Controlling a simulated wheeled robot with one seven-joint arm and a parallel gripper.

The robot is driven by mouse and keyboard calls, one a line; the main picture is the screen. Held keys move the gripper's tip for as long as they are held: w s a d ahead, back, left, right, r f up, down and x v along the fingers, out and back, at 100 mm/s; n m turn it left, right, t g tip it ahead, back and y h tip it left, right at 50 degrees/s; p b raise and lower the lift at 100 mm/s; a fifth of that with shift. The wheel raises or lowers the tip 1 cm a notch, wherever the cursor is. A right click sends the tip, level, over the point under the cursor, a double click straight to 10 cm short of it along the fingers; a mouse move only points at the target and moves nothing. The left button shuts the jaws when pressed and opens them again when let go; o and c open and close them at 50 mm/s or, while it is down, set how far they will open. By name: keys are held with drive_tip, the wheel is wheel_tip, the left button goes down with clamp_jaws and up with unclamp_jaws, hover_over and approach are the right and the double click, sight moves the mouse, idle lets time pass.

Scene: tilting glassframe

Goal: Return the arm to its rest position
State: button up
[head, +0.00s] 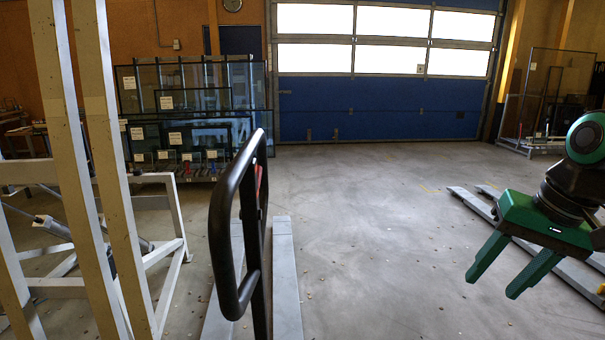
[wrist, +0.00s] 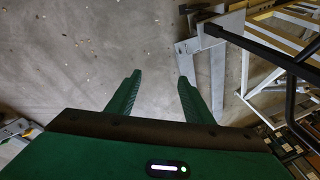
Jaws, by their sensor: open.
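My gripper (head: 501,274) is at the right of the head view, with its two green fingers apart and nothing between them. It hangs over bare floor, tilted down to the left, clear of the black handle and the frame. In the wrist view my gripper (wrist: 158,82) also shows two green fingers spread apart, with only grey floor between and beyond them. Part of the arm is cut off by the right edge of the head view.
A black tubular handle (head: 222,220) stands left of centre above grey metal rails (head: 287,275). A white and wooden frame (head: 105,160) fills the left. Glass panes (head: 200,100) stand behind. Low grey rails (head: 468,203) lie near my gripper. The middle floor is clear.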

drive_tip(key=s+d+f+m+g+h, duration=0.1)
drive_tip(key=s+d+f+m+g, duration=0.1)
drive_tip(key=s+d+f, duration=0.6)
drive_tip(key=s+f, duration=0.2)
drive_tip(key=s, duration=0.2)
drive_tip(key=shift+d+g+h, duration=0.2)
drive_tip(key=shift+g+h, duration=0.1)
drive_tip(key=shift+h, duration=0.1)
drive_tip(key=shift+w+f, duration=0.3)
drive_tip(key=shift+w, duration=0.3)
